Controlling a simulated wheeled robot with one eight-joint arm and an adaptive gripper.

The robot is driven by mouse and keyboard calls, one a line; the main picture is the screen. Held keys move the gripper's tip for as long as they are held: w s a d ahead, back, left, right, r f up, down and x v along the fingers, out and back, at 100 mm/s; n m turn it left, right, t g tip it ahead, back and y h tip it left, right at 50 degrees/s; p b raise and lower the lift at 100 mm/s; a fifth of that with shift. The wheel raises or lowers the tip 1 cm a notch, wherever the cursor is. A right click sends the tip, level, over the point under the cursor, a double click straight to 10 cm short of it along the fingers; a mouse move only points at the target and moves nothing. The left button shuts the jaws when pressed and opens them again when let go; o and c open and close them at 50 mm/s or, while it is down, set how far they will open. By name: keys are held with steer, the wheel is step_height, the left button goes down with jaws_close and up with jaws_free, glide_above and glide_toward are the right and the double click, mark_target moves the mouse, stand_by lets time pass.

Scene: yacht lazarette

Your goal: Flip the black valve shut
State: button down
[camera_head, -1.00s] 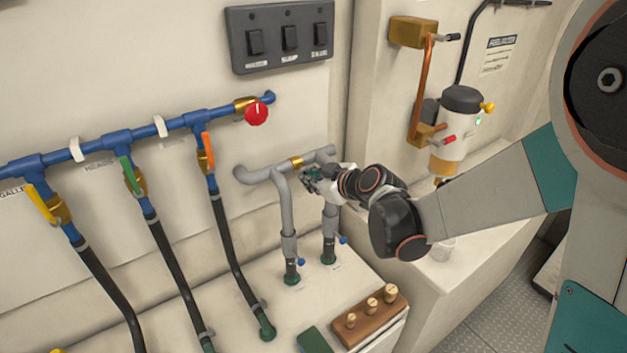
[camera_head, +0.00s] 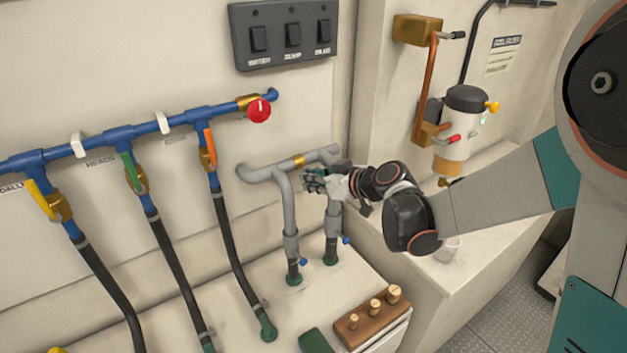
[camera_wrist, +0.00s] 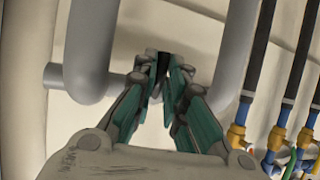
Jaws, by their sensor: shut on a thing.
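The grey pipework has a brass valve body (camera_head: 298,160) on its upper cross pipe, between two downward legs. In the head view my gripper (camera_head: 308,181) is just below and in front of this fitting, and its fingers hide the valve's handle. In the wrist view my gripper (camera_wrist: 162,62) is between two grey pipes. Its teal-padded fingers come together at the tips around a small dark piece, the black valve handle (camera_wrist: 156,68). Most of the handle is hidden, so its exact angle cannot be told.
Grey pipe legs (camera_head: 289,215) stand close on both sides of my gripper. To the left, a blue manifold (camera_head: 90,145) carries yellow, green and orange levers and a red knob (camera_head: 259,111). A wooden block with brass pegs (camera_head: 370,322) sits below. A switch panel (camera_head: 285,38) is above.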

steer(key=shift+s, duration=0.15)
steer(key=c, duration=1.6)
jaws_free()
steer(key=shift+c, duration=0.2)
steer(key=v, duration=1.2)
steer(key=shift+a, duration=0.1)
steer(key=s+d+m+g+h, duration=0.1)
steer(key=s+d+m+h, duration=0.3)
steer(key=s, duration=0.7)
steer(key=s+d+f+m+h, duration=0.1)
steer(key=s+d+m+h, duration=0.4)
steer(key=s+d, duration=0.4)
steer(key=shift+s+f+g, duration=0.35)
steer(key=shift+s+g, duration=0.05)
steer(key=shift+s, duration=0.7)
